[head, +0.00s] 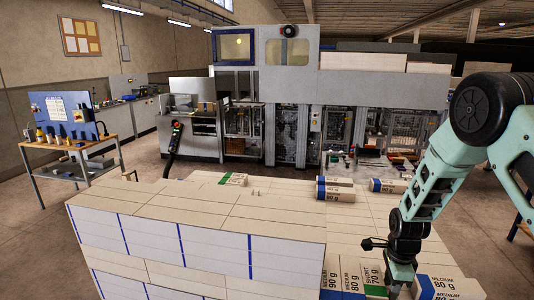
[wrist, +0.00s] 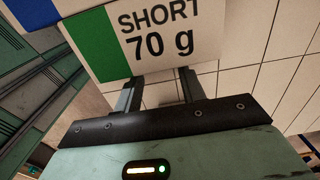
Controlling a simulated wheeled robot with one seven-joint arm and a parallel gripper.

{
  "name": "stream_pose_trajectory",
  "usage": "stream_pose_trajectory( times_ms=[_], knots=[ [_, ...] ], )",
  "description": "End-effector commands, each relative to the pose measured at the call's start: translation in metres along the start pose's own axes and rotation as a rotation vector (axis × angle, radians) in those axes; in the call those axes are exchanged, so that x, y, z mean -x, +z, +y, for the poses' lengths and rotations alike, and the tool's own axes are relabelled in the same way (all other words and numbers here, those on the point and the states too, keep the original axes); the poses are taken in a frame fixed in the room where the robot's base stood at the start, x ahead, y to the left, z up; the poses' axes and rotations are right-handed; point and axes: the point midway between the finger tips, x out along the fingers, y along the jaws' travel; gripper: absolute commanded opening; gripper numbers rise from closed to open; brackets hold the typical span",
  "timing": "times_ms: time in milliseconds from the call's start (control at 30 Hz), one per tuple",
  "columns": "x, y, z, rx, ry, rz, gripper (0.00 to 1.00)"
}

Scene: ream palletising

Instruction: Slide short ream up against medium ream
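The short ream (head: 375,274) has a green-striped label reading SHORT 70 g and lies at the front of the head view. A medium ream (head: 348,279) with a blue stripe, marked 90 g, lies just left of it; I cannot tell whether they touch. Another medium ream (head: 449,284), marked 80 g, lies to the right. My gripper (head: 400,284) is low beside the short ream's right side. In the wrist view the short ream (wrist: 160,35) fills the top, and my two fingers (wrist: 158,72) stand apart at its lower edge with nothing visible between them. Their tips are partly hidden.
A large stack of wrapped reams (head: 190,235) stands at front left. Several loose reams, one with a green stripe (head: 233,180) and one blue-striped (head: 388,186), lie on the pale surface behind. That surface (head: 300,208) has free room in the middle. Machinery (head: 330,90) stands at the back.

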Motion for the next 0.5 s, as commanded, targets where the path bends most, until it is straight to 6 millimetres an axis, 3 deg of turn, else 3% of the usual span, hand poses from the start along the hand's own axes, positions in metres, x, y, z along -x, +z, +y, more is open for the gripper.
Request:
stream_pose_trajectory(
  times_ms=[500],
  knots=[
    [0.0, 0.015, 0.0, 0.001, 0.0, 0.0, 0.4]
  ],
)
